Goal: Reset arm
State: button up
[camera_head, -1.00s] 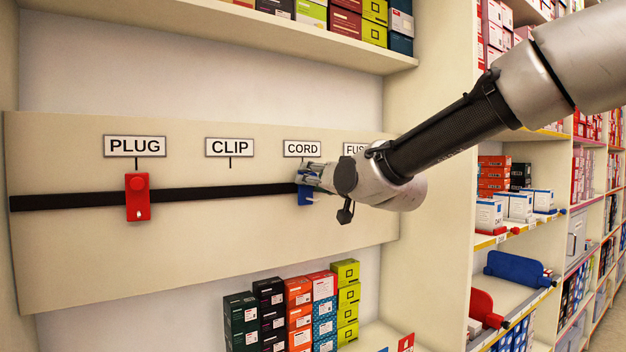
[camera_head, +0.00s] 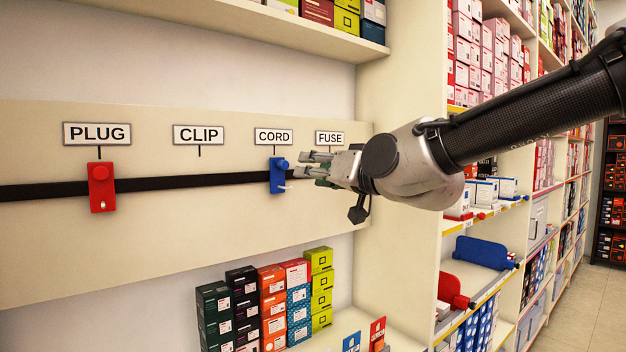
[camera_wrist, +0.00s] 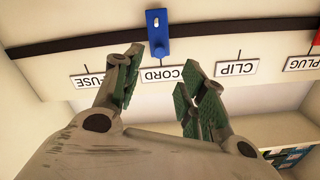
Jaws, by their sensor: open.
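My gripper (camera_head: 308,168) is open and empty in the head view, in front of the panel just right of a blue hook piece (camera_head: 278,175). In the wrist view the open fingers (camera_wrist: 160,80) point at the panel, and the blue piece (camera_wrist: 158,34) sits on the dark rail beyond them, apart from both fingertips. The blue piece is under the CORD label (camera_head: 273,136). A red piece (camera_head: 101,187) is on the rail under the PLUG label (camera_head: 97,133).
The CLIP label (camera_head: 198,135) and FUSE label (camera_head: 329,138) have no piece visible under them. Stacked boxes (camera_head: 272,300) stand on the shelf below the panel. An upper shelf (camera_head: 225,27) juts out above. Stocked shelving (camera_head: 480,60) runs along the right.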

jog(key=s+d+f+n+g+h, duration=0.2)
jog(key=s+f+g, duration=0.2)
jog(key=f, duration=0.4)
jog(key=s+d+f+n+g+h, duration=0.1)
jog(key=s+d+f+g, duration=0.15)
jog(key=f, duration=0.45)
jog(key=s+d+f+m+g+h, duration=0.2)
jog(key=s+d, duration=0.5)
jog(key=d, duration=0.6)
jog(key=s+d+f+m+g+h, duration=0.2)
jog(key=s+d, duration=0.6)
jog(key=d, duration=0.5)
notch_tip(320, 180, down, 2)
jog(key=m+h, duration=0.1)
jog(key=h, duration=0.2)
jog(key=shift+s+d+f, duration=0.15)
jog(key=shift+d, duration=0.1)
